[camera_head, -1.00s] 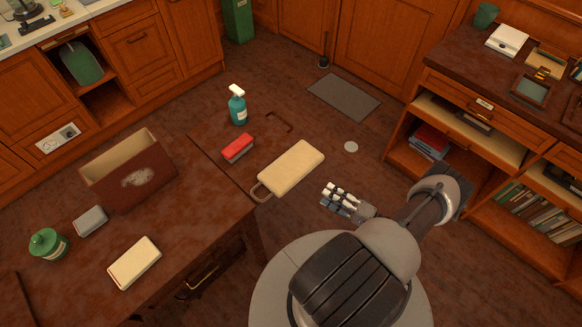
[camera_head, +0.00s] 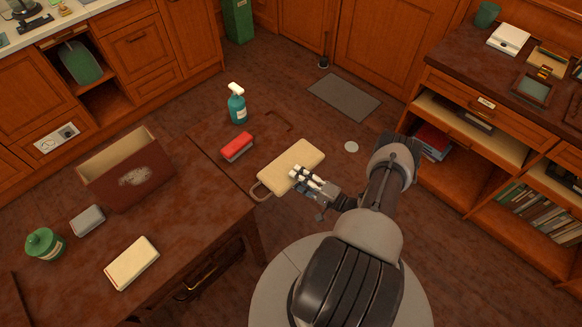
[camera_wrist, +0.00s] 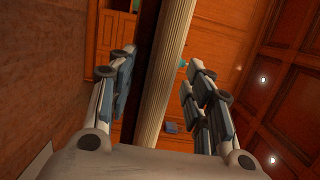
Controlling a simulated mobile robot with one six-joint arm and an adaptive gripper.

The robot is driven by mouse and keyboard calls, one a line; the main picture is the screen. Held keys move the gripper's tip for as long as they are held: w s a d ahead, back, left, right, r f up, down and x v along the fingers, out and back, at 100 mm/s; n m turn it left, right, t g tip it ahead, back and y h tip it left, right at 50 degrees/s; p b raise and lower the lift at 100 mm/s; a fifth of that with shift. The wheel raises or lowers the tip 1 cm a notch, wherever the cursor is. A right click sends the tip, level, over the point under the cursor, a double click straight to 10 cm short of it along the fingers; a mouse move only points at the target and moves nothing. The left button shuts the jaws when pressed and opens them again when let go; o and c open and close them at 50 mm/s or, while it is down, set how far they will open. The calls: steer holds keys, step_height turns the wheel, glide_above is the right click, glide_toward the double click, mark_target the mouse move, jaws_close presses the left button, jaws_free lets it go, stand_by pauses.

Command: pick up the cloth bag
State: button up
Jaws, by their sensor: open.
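The cloth bag (camera_head: 289,162) is a flat, cream, rectangular thing with a tan loop handle at its lower left end. In the head view it lies beside the corner of the brown table. My gripper (camera_head: 300,180) is open at the bag's lower right edge, its fingertips overlapping that edge in the picture. I cannot tell whether they touch it. In the wrist view my gripper (camera_wrist: 160,85) shows its two fingers well apart. A pale ribbed strip (camera_wrist: 165,75) runs between them, apparently the bag's edge.
A red brush-like block (camera_head: 237,147) and a teal spray bottle (camera_head: 237,106) stand left of the bag. The brown table (camera_head: 190,235) holds an open box (camera_head: 130,178), a green jar (camera_head: 45,244) and a cream book (camera_head: 132,263). Shelves (camera_head: 490,165) stand right; open floor lies around a grey mat (camera_head: 343,97).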

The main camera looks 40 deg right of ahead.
jaws_close()
stand_by(0.6)
